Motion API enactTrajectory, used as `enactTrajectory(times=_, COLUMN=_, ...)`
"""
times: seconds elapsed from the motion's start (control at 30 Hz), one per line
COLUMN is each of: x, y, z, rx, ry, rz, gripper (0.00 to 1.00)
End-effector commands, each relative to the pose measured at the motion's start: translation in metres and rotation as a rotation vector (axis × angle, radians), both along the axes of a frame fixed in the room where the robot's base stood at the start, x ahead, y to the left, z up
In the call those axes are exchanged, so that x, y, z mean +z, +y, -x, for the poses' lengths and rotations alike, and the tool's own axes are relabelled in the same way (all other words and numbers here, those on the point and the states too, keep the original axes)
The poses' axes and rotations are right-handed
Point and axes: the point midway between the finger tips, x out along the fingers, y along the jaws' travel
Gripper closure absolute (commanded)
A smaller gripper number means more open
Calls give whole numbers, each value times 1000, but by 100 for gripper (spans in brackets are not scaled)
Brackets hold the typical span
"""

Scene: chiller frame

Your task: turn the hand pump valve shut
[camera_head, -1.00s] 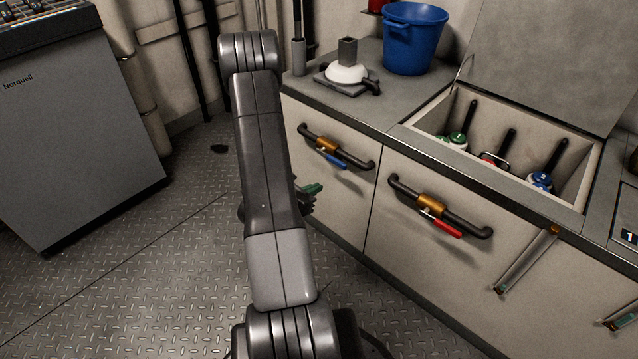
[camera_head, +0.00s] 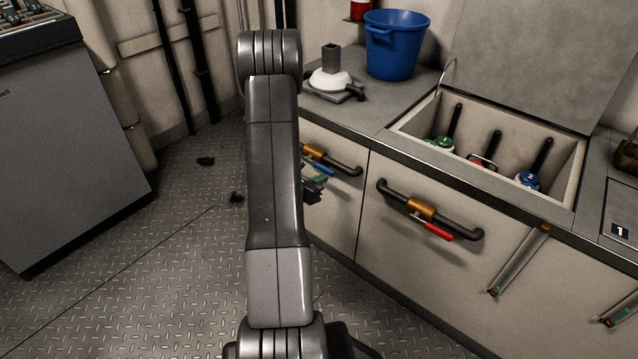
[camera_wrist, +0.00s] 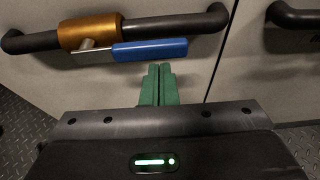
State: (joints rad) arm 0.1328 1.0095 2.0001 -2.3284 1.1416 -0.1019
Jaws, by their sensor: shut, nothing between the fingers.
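A black pipe on the left cabinet front carries a brass valve body (camera_head: 314,151) with a blue lever (camera_head: 322,169). In the wrist view the brass body (camera_wrist: 90,32) and blue lever (camera_wrist: 150,49) are close, the lever pointing right, roughly along the pipe. My gripper (camera_wrist: 159,68) has its green fingers together and empty, just below the lever's right half; contact cannot be told. In the head view my arm partly hides my gripper (camera_head: 318,182). A second brass valve (camera_head: 421,207) with a red lever (camera_head: 433,230) is on the right panel. No label naming the hand pump is readable.
On the counter stand a white-domed device with a square post (camera_head: 331,82) and a blue bucket (camera_head: 393,45). An open bin (camera_head: 411,121) holds several black-handled items. Rail handles (camera_head: 519,260) stick out at right.

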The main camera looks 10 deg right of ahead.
Motion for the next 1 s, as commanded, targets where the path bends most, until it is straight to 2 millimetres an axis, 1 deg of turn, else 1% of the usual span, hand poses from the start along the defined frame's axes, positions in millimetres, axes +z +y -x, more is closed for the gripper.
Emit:
enactTrajectory(times=0.33, x=1, y=0, z=0, rx=0, ry=5, rz=4, gripper=100)
enactTrajectory(times=1.0, x=13, y=-1, z=1, rx=0, ry=105, rz=83, gripper=100)
